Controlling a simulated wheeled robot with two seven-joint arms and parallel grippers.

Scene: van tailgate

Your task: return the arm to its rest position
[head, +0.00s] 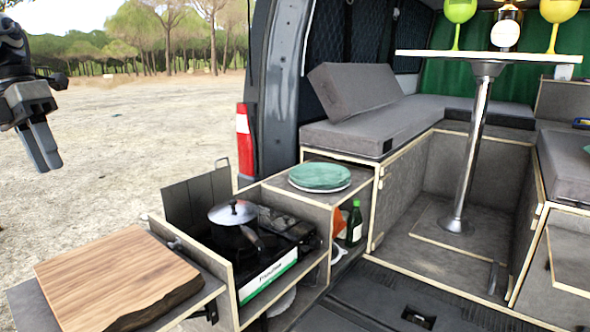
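My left gripper (41,148) hangs in the air at the upper left of the head view, with its fingers pointing down. Its two fingers lie close together with nothing visible between them. It is outside the van, above and to the left of the wooden cutting board (117,279), and touches nothing I can see. Only the end part of my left arm shows, at the left picture edge. My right gripper is not in view.
A camping stove (270,275) with a lidded pot (233,222) stands on the pull-out kitchen unit, right of the board. Green plates (320,176) lie behind it. A table (490,56) with goblets stands in the van. The ground around my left gripper is open.

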